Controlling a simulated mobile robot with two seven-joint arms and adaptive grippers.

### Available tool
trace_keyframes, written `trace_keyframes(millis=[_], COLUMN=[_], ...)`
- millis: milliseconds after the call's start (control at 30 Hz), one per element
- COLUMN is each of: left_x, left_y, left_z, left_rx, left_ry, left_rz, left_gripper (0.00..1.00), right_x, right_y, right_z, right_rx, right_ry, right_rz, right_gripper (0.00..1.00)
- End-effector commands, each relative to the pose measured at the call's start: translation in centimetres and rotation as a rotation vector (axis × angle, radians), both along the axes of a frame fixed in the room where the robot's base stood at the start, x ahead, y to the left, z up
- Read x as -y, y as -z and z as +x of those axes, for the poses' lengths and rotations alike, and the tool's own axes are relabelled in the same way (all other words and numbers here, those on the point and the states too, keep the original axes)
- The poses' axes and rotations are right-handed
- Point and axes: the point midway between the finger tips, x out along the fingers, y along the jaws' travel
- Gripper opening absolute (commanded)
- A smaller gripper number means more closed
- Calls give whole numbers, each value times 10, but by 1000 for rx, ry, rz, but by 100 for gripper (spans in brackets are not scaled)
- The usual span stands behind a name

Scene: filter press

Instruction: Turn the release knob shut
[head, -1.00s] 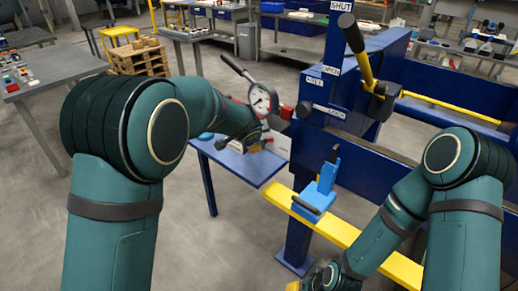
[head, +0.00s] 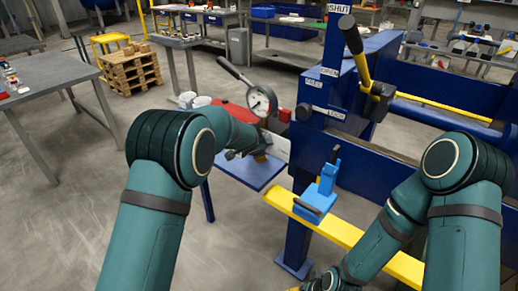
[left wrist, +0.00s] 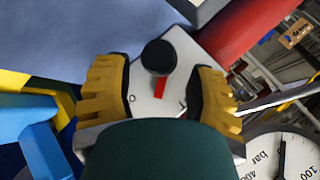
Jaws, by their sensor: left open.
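The release knob (left wrist: 158,57) is a round black knob on a white plate with a red mark below it, in the left wrist view. A small O and a second mark are printed on the plate. My left gripper (left wrist: 158,92) is open, its yellow-padded fingers on either side of the knob; I cannot tell whether they touch it. In the head view the left gripper (head: 256,157) is small and partly hidden by its own arm, beside the white plate (head: 278,146); the knob cannot be made out there. My right gripper (head: 322,286) is low at the bottom edge, mostly cut off.
A pressure gauge (head: 262,101) and a black-handled lever (head: 235,74) stand just above the left gripper. The blue press frame (head: 345,85) carries a yellow lever (head: 361,68) with SHUT and OPEN labels. A blue clamp (head: 320,190) sits on a yellow beam. A blue shelf (head: 250,175) lies below.

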Motion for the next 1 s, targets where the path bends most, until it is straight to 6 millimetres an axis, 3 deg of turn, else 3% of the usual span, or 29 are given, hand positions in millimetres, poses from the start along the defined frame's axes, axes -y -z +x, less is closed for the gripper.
trace_keyframes(millis=[233,633,667,800,1000], left_x=[2,2,2,2,2], left_y=[20,24,24,23,23], left_z=[21,25,25,25,25], left_rx=[0,0,0,0,0], left_ry=[-1,-1,-1,-1,-1], left_rz=[-1,0,0,0,-1], left_gripper=[55,55,51,3,3], right_x=[0,0,0,0,0], right_y=[1,1,1,1,0], right_z=[0,0,0,0,0], right_rx=[0,1,1,1,0], right_ry=[0,0,0,0,0], right_rz=[0,0,0,0,0], right_gripper=[47,47,47,47,47])
